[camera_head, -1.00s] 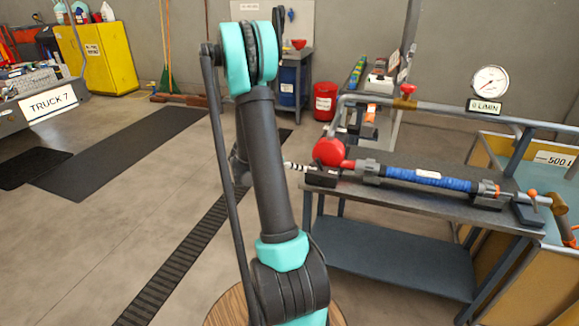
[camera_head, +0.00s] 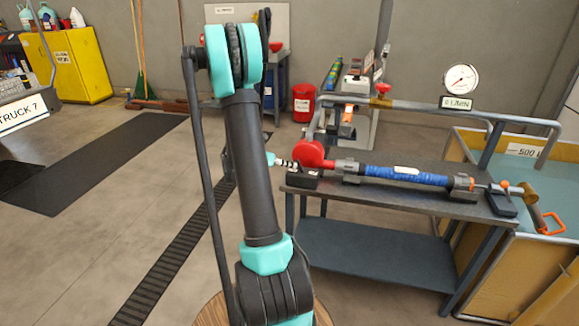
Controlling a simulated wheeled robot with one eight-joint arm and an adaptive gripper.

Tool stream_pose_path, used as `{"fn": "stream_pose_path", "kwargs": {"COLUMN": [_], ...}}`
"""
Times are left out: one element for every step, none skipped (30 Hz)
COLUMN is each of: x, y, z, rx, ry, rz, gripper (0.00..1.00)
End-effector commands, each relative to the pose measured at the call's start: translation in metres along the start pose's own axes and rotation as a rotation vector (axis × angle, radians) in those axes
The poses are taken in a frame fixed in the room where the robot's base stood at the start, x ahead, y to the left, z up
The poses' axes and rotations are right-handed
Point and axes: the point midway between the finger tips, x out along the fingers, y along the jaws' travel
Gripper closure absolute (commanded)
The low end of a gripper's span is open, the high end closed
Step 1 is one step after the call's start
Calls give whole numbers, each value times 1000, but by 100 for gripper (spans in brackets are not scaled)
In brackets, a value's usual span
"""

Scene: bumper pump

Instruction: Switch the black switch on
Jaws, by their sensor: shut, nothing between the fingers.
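A small black box (camera_head: 302,180) sits at the left end of the workbench (camera_head: 420,201), below a red round part (camera_head: 312,153). It may be the black switch, but its toggle is too small to make out. My arm stands upright in the middle of the picture and hides part of the view. What appears to be my gripper (camera_head: 294,166), slim with black and pale bands, shows right of the arm behind a teal part. It looks shut and empty, and its tip is close to the black box's upper left. I cannot tell whether they touch.
A blue-wrapped cylinder (camera_head: 405,175) lies along the bench, with a dark block (camera_head: 502,203) at its right end. A tank (camera_head: 530,250) stands at right. The floor left of the bench is open.

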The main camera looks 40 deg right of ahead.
Motion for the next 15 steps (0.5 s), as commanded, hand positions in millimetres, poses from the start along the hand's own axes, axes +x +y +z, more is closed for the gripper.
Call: {"fn": "stream_pose_path", "kwargs": {"x": [0,0,0,0,0,0,0,1,1,1,1,1,1,1,2], "y": [-2,-2,-2,-2,-2,-3,-3,-3,-4,-4,-4,-5,-5,-5,-6], "z": [1,1,1,1,1,2,2,2,2,2,3,3,3,4,4], "rx": [8,12,16,18,20,24,26,29,33,35,38,42,45,48,52], "ry": [8,12,15,16,18,21,24,27,30,33,36,39,42,45,49], "rz": [7,11,16,18,20,23,26,28,32,34,36,40,43,47,51], "gripper": [100,100,100,100,100,100,100,100,100,100,100,100,100,100,100]}}
